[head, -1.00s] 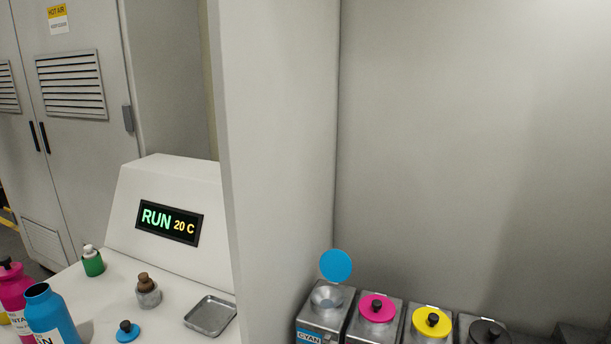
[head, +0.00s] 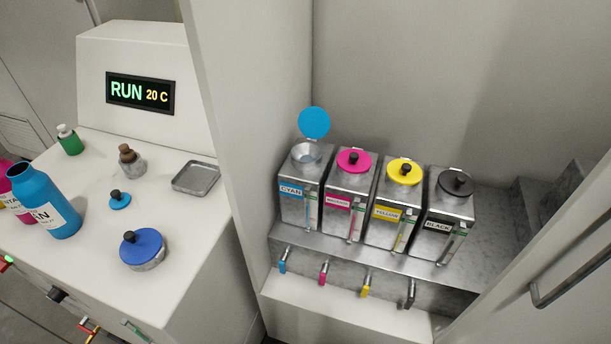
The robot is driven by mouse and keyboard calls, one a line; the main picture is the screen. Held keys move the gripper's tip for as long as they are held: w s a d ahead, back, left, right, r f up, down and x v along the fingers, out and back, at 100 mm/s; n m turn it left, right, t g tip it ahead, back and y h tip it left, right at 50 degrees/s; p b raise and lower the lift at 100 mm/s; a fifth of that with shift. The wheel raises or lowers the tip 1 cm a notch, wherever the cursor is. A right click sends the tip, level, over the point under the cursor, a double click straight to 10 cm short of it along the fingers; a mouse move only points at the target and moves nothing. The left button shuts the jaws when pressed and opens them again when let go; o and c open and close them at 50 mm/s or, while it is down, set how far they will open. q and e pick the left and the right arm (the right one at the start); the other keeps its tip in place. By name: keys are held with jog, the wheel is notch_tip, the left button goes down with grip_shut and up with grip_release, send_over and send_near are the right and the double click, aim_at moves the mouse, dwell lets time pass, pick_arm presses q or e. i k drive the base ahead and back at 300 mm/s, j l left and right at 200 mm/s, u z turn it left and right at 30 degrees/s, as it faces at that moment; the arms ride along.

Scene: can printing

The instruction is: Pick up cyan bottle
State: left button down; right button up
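The cyan bottle (head: 47,203) stands on the white counter at the left of the head view. It is blue with a white label, and its mouth is open with no cap on it. A small cyan cap with a black knob (head: 120,199) lies on the counter to its right. A magenta bottle (head: 23,211) stands partly hidden behind the cyan bottle. Neither of my grippers is in view.
A metal tray (head: 196,179), a green bottle (head: 69,140), a brown-topped jar (head: 131,160) and a blue-lidded pot (head: 142,249) stand on the counter (head: 185,225). Right of a wall, the cyan tank (head: 302,200) has its lid (head: 314,122) raised; magenta, yellow and black tanks are lidded.

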aim_at(33, 188)
jog(key=u, duration=1.45)
jog(key=z, duration=1.6)
jog(key=u, duration=1.6)
jog(key=i+j+z, duration=0.2)
jog(key=k+l, duration=0.05)
jog(key=l, duration=0.05)
